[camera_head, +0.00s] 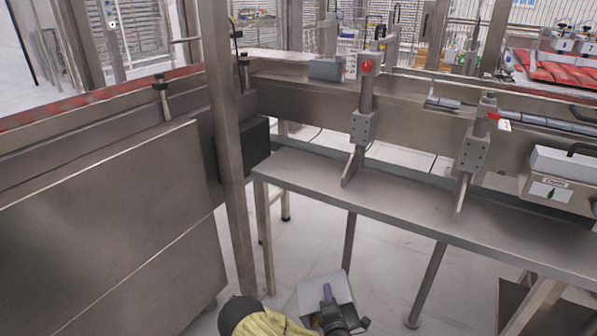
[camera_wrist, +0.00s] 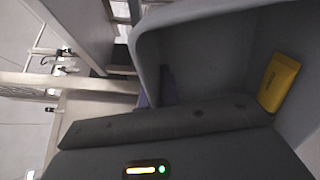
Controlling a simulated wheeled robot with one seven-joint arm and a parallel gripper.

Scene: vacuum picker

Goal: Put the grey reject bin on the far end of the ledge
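The grey reject bin (camera_head: 342,287) is at the bottom centre of the head view, in front of and lower than the ledge. My gripper (camera_head: 328,296) is at its near wall, with a purple finger inside the bin. In the wrist view the grey bin (camera_wrist: 205,60) fills the upper right, and a purple finger (camera_wrist: 165,88) shows behind its wall. The gripper looks shut on this wall; the other finger is hidden. A yellow block (camera_wrist: 279,82) lies inside the bin. The ledge (camera_head: 318,178) is a long steel shelf on legs, with a bare left end.
Two upright brackets (camera_head: 363,128) and (camera_head: 474,152) stand at the ledge. A labelled grey box (camera_head: 556,186) is at the right. A steel post (camera_head: 222,120) rises by the ledge's left end, beside a large panel (camera_head: 110,220). Floor shows under the ledge.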

